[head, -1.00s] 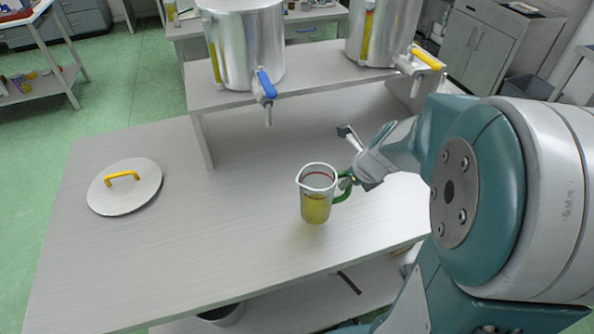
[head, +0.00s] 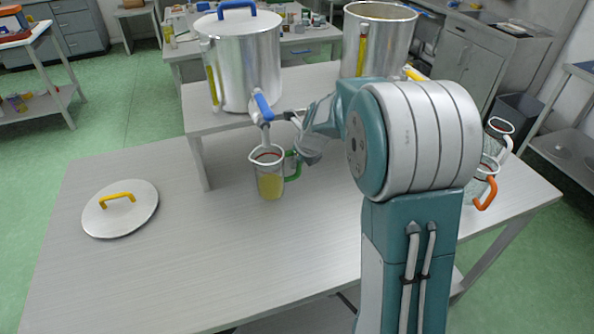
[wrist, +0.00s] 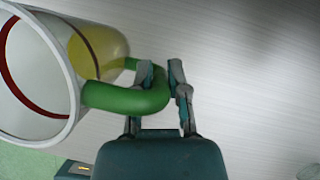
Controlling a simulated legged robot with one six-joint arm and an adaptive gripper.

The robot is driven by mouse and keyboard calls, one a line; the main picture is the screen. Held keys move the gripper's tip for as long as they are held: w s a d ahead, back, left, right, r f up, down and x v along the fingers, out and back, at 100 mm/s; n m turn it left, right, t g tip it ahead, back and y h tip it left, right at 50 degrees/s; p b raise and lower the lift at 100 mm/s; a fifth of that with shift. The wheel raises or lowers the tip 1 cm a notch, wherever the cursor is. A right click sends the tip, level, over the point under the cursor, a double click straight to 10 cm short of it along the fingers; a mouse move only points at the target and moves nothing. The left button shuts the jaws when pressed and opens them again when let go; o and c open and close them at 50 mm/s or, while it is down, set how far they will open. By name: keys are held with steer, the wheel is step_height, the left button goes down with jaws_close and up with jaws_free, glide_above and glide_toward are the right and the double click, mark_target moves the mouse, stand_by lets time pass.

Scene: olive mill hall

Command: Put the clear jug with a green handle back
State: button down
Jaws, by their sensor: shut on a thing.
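The clear jug (head: 270,183) with a green handle (head: 293,166) is upright below the left tank's blue-handled tap (head: 263,105), its rim close to the spout. Yellow-green oil fills its lower part. My gripper (head: 297,152) is at the handle's side, partly hidden by my wrist in the head view. In the wrist view, my gripper (wrist: 161,72) is shut on the green handle (wrist: 130,98), with the jug's open mouth and red ring to the left. I cannot tell whether the jug's base touches the table.
A lid with a yellow handle (head: 120,208) lies on the table's left. Two metal tanks (head: 245,60) (head: 375,40) stand on a raised shelf (head: 205,122). An orange-handled jug (head: 482,187) and another jug (head: 499,127) stand at the right, partly behind my arm. The table's front left is clear.

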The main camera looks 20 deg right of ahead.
mark_target(297, 171)
steer(key=shift+w+a+f, duration=0.15)
steer(key=shift+a+f, duration=0.1)
steer(key=shift+f, duration=0.2)
step_height(297, 171, down, 2)
steer(key=shift+d+f, duration=0.1)
steer(key=shift+f, duration=0.05)
steer(key=shift+d+f, duration=0.1)
steer(key=shift+d, duration=0.05)
steer(key=shift+f, duration=0.1)
steer(key=c, duration=0.6)
jaws_free()
steer(key=shift+c, duration=0.2)
